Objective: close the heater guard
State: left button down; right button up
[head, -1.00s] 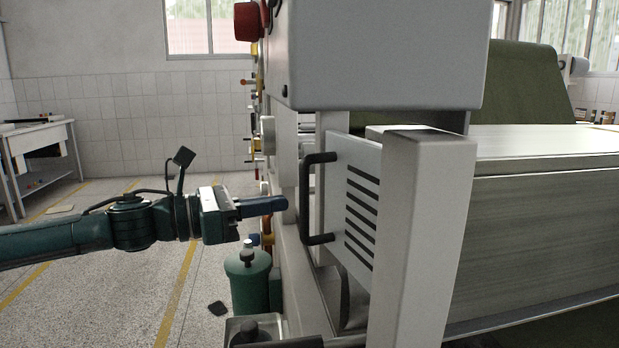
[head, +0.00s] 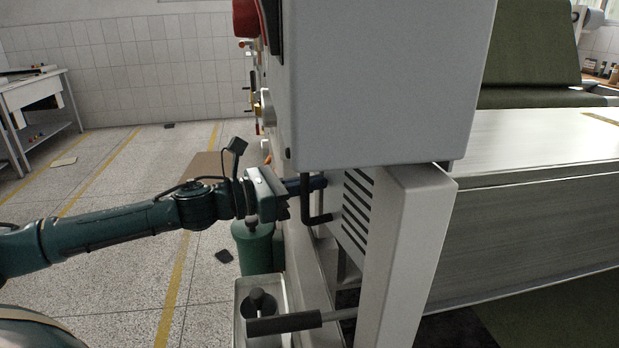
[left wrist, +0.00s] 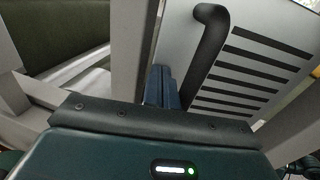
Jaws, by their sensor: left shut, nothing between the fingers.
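The heater guard (head: 353,212) is a light grey slotted panel with a black bar handle (head: 318,219), set between the machine's frame and a thick white post. In the left wrist view the slotted panel (left wrist: 258,65) and its handle (left wrist: 205,55) fill the upper right. My left gripper (head: 318,183) is shut and empty, its blue fingers close to the handle. In the left wrist view the shut fingers (left wrist: 160,85) lie just left of the handle. Whether they touch the guard or handle I cannot tell. My right gripper is not in view.
A grey box housing (head: 385,85) hangs above the guard. The white post (head: 405,250) stands right of it. A green bottle (head: 253,250) and a tray (head: 243,320) with a dark knobbed object stand below my left arm. Open floor lies to the left.

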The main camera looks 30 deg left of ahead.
aim_at(334, 179)
pick_arm(q)
jog(key=w+d+m+g+h+p, duration=0.1)
jog(key=p, duration=0.1)
jog(key=w+d+m+g+h+p, duration=0.1)
jog(key=w+p, duration=0.1)
jog(key=shift+w+d+r+g, duration=0.15)
jog(key=shift+w+d+g, duration=0.15)
jog(key=shift+d, duration=0.05)
jog(key=shift+w+d+m+h+p, duration=0.2)
jog(key=shift+m+h+p, duration=0.1)
jog(key=shift+h, duration=0.1)
jog(key=shift+s+g, duration=0.1)
jog(key=shift+g, duration=0.2)
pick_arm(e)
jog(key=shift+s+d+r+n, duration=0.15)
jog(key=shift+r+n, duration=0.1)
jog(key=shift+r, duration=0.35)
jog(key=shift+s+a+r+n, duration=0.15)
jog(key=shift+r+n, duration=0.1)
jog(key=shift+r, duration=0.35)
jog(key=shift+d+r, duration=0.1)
pick_arm(q)
jog(key=shift+f, duration=0.2)
